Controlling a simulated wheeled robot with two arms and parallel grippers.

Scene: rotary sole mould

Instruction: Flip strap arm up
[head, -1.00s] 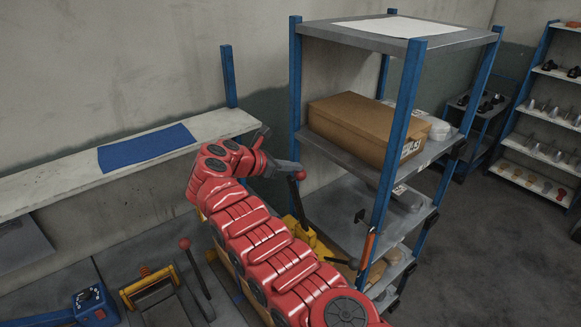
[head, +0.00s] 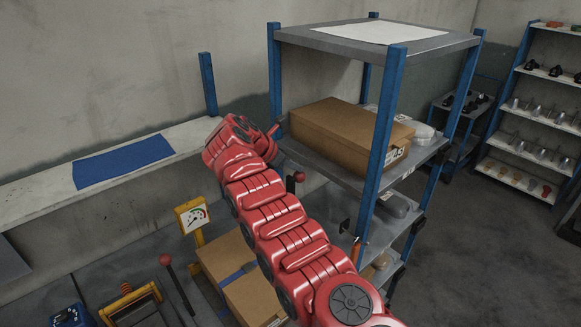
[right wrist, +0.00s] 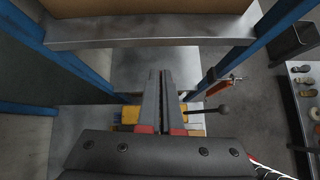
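My right gripper (right wrist: 159,74) shows in the right wrist view with its two long grey fingers close together, nothing visible between them. It points toward yellow machine parts (right wrist: 130,115) just beyond the fingers. A lever with a dark round knob (right wrist: 222,109) sticks out to the right of the fingers, apart from them. In the head view my red right arm hides most of this machine and my fingers. A red knob (head: 298,176) shows just right of the arm. I cannot tell for sure which part is the strap arm. My left gripper is not in view.
A blue-posted shelf rack (head: 386,120) with a cardboard box (head: 345,135) stands close to the right of my arm. A yellow gauge (head: 193,215), a strapped carton (head: 240,275) and a red-knobbed lever (head: 166,260) are at left. A wall ledge (head: 30,200) runs behind.

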